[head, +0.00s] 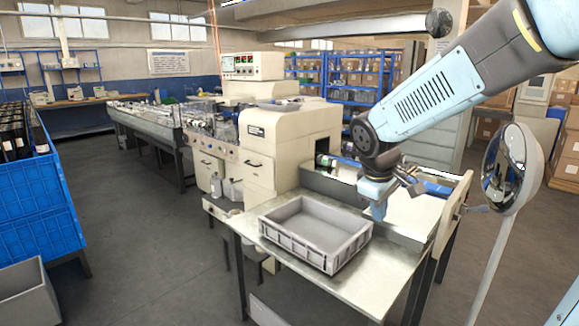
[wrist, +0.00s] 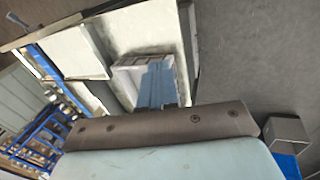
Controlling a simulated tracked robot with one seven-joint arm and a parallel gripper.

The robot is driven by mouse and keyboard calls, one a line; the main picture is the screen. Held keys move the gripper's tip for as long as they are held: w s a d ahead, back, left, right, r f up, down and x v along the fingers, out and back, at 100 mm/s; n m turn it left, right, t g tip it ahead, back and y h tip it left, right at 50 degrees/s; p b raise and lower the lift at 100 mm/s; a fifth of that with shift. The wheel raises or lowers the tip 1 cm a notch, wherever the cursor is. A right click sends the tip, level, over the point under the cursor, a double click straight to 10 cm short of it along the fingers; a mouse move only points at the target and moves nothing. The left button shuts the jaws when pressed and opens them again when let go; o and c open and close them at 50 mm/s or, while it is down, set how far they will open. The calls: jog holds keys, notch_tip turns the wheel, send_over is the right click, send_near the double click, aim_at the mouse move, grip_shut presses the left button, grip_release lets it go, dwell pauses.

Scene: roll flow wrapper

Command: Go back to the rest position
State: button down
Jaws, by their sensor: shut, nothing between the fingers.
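My gripper (head: 379,210) hangs at the end of my light-blue arm in the head view, pointing down. It is shut and empty, above the metal table near the right rear corner of the grey tray. The grey tray (head: 291,247) looks empty and sits on the metal table (head: 262,240). In the wrist view my gripper (wrist: 154,104) shows as blue fingers in front of the tray, hiding part of it; a pale rim of the tray (wrist: 124,68) shows beside it.
The cream wrapping machine (head: 268,150) stands behind the table, with an outfeed bed (head: 405,205) on the right. A round mirror (head: 503,168) on a pole stands at the right. Blue crates (head: 35,205) are at the left. The floor between is clear.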

jog(key=s+d+r+m+t+y, duration=0.1)
jog(key=s+r+m, duration=0.2)
jog(key=s, duration=0.5)
jog(key=s+d+r+m+t+y, duration=0.1)
jog(key=s+d+r+m, duration=0.1)
jog(key=s+m, duration=0.3)
jog(key=shift+s+r+m+t, duration=0.35)
jog(key=shift+s+r, duration=0.4)
jog(key=shift+s, duration=0.9)
jog(key=shift+d, duration=0.1)
